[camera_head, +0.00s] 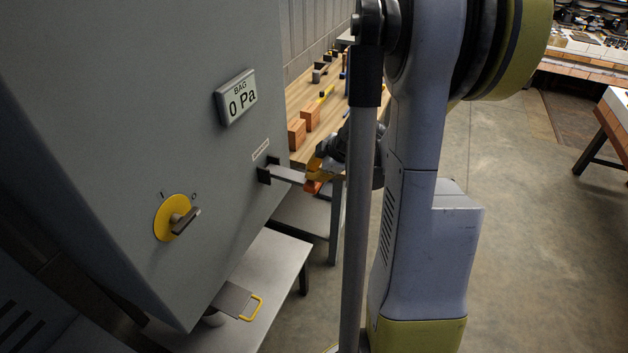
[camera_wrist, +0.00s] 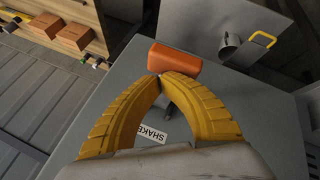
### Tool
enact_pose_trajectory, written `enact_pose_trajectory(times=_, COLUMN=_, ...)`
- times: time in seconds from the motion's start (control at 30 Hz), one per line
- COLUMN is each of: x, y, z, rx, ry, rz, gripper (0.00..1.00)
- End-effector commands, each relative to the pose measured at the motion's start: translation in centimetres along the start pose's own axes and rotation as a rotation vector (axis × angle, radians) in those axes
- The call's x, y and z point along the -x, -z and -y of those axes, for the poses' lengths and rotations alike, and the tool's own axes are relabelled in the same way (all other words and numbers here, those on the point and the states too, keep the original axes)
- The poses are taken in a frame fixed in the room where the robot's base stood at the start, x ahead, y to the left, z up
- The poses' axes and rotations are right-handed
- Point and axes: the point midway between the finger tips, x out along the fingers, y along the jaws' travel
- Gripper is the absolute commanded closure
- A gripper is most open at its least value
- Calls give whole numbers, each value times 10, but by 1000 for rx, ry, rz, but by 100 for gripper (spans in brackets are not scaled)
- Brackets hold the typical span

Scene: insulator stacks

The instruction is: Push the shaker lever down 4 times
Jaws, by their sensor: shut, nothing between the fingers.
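The shaker lever (camera_head: 288,174) is a grey bar that sticks out of a dark slot in the side of a large grey cabinet (camera_head: 130,110). It ends in an orange grip (camera_head: 312,187), which also shows in the wrist view (camera_wrist: 180,64). My gripper (camera_head: 314,172) has yellow fingers and is at the outer end of the lever, just above the orange grip. In the wrist view my fingertips (camera_wrist: 159,77) meet with nothing between them, at the left end of the grip. I cannot tell whether they touch it. My arm hides part of the gripper.
The cabinet carries a display (camera_head: 239,98) reading "BAG 0 Pa" and a yellow rotary switch (camera_head: 174,217). A wooden bench (camera_head: 322,115) with bricks and tools stands behind. The floor at right is open.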

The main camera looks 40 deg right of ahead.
Motion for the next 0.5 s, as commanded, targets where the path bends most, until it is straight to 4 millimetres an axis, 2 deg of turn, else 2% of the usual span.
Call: enact_pose_trajectory(times=0.5, x=-6, y=-3, z=3, rx=0, ry=0, rz=1, gripper=100)
